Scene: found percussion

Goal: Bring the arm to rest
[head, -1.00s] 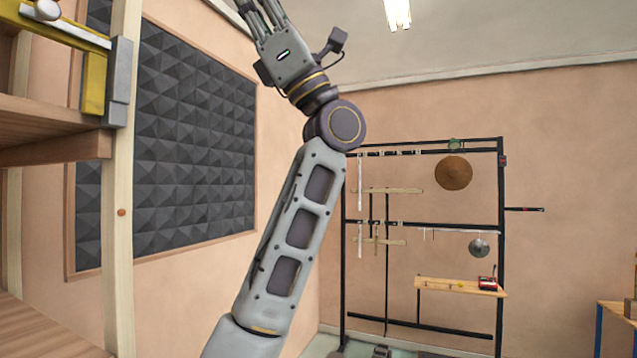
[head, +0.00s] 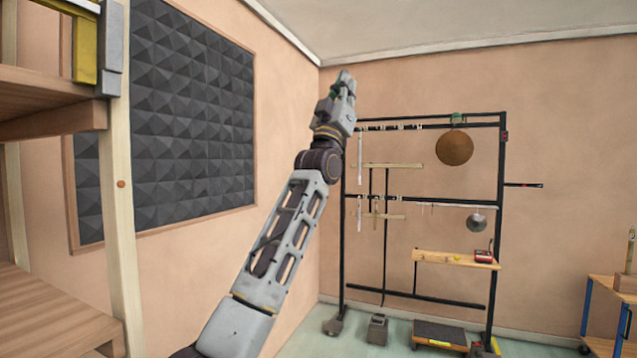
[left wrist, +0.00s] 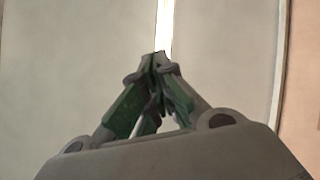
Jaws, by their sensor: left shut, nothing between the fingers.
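My left arm (head: 281,241) rises from the bottom of the head view, tilted to the right. My left gripper (head: 346,80) is at its top, pointing up, in front of the wall and just left of the rack's upper corner as seen. In the left wrist view the fingertips (left wrist: 161,62) meet, with nothing between them. Behind them are the pale ceiling and a bright light strip (left wrist: 165,22). My right gripper is in neither view.
A black metal rack (head: 497,220) holds a brown gong (head: 454,148), a small metal pan (head: 476,223) and a wooden shelf (head: 455,260). Wooden shelving (head: 118,200) stands close at the left. Dark foam panels (head: 190,110) cover the left wall. A low wheeled platform (head: 440,333) sits on the floor.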

